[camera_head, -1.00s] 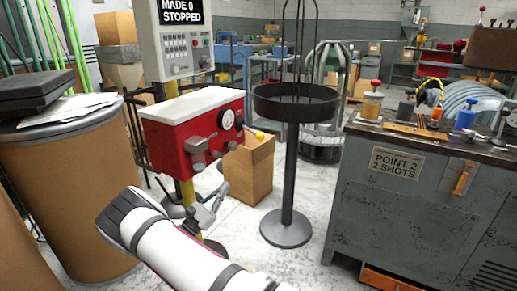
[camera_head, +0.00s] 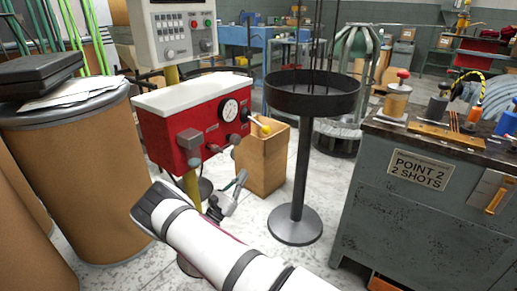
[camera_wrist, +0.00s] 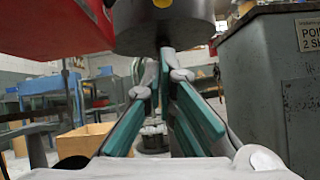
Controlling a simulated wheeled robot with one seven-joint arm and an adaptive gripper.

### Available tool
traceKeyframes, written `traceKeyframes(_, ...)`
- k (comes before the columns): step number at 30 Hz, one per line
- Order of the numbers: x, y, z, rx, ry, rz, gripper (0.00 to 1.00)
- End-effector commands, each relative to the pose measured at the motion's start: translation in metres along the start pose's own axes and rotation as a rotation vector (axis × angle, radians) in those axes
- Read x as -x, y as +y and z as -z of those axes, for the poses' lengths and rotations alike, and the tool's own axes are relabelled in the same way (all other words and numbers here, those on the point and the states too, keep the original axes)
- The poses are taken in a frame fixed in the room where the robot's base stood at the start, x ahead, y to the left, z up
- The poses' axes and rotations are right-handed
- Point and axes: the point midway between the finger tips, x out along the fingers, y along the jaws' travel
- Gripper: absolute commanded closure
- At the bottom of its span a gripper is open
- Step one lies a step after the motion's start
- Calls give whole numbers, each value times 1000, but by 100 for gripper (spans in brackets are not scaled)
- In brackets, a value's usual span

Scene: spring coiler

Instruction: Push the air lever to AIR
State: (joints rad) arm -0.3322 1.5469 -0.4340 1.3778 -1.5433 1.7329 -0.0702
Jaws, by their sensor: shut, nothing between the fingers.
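The red box (camera_head: 195,122) with a white top stands on a yellow post. The air lever (camera_head: 250,119) sticks out from its right end on a dark arm with a yellow knob (camera_head: 266,129). In the wrist view the knob (camera_wrist: 163,3) shows only as a yellow bit at the top edge, above the fingertips. My gripper (camera_head: 243,177) is below and in front of the box's right end, apart from the lever. In the wrist view my gripper (camera_wrist: 165,58) has its green-sided fingers together, with nothing between them. The AIR marking is too small to read.
A black round pan on a stand (camera_head: 312,98) is right of the lever. A cardboard box (camera_head: 262,160) is behind my gripper. A control panel (camera_head: 175,35) is above the red box. A grey cabinet (camera_head: 410,215) is at right; a brown drum (camera_head: 75,180) is at left.

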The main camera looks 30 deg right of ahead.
Motion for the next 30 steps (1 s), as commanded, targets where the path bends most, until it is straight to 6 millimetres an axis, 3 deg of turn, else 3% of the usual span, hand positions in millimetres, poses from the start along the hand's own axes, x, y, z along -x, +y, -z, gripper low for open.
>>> traceKeyframes(5, -16, 0, 0, 0, 0, 4, 100)
traceKeyframes(19, -104, -1, 0, -1, -1, 4, 100)
traceKeyframes(30, -126, -1, -27, 0, 1, 1, 100)
